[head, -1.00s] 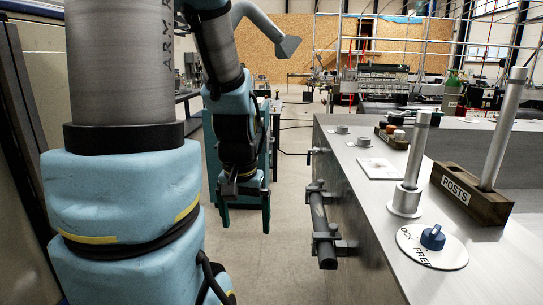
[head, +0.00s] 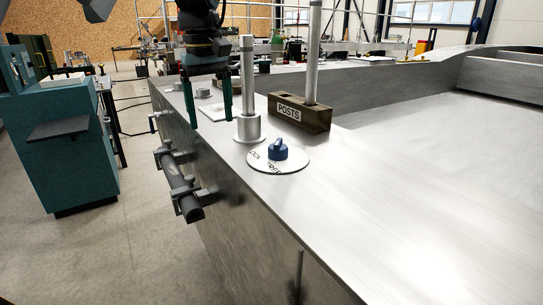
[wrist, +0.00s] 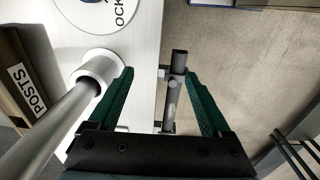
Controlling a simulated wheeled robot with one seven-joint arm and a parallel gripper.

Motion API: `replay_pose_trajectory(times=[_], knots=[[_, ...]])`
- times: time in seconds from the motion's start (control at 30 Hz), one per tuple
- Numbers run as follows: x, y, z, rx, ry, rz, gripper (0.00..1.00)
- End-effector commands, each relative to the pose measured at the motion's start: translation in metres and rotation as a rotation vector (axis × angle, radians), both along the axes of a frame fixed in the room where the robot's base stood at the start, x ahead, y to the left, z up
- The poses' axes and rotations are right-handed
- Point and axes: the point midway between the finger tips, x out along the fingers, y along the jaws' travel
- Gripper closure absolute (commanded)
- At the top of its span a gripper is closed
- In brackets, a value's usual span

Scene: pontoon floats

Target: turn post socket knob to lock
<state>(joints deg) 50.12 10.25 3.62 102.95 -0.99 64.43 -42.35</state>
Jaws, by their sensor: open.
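The blue knob (head: 278,150) sits on a round white plate (head: 292,163) marked LOCK and FREE on the metal deck. Its pointer direction is hard to tell. Behind it a grey post (head: 247,85) stands upright in a round metal socket (head: 248,130). My gripper (head: 208,117) is open with green fingers pointing down, left of the post and apart from the knob. In the wrist view the open fingers (wrist: 172,102) have nothing between them but the deck's edge and a side rail below. The plate (wrist: 108,10) is cut off at the top there, with a sliver of blue knob.
A wooden block labelled POSTS (head: 300,114) holds another upright post (head: 312,55) behind the knob. A dark rail (head: 176,182) is clamped along the deck's side. The deck (head: 370,190) right of the plate is clear. A teal cabinet (head: 65,145) stands at left.

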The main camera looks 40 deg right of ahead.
Motion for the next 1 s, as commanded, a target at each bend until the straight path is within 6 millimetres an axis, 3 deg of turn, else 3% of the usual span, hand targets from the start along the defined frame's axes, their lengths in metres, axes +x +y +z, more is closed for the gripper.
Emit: replay_pose_trajectory(times=[0.03,0.1,0.2,0.3,0.43,0.57,1.0], knots=[[-0.018,-0.030,0.004,0.001,0.002,-0.015,0.17],[-0.042,-0.058,0.018,0.008,0.011,-0.010,0.17],[-0.073,-0.087,0.034,0.019,0.019,-0.003,0.17],[-0.094,-0.103,0.045,0.028,0.023,0.003,0.17],[-0.106,-0.110,0.050,0.035,0.026,0.008,0.17],[-0.107,-0.110,0.040,0.037,0.028,0.010,0.17],[-0.107,-0.109,-0.036,0.037,0.027,0.010,0.17]])
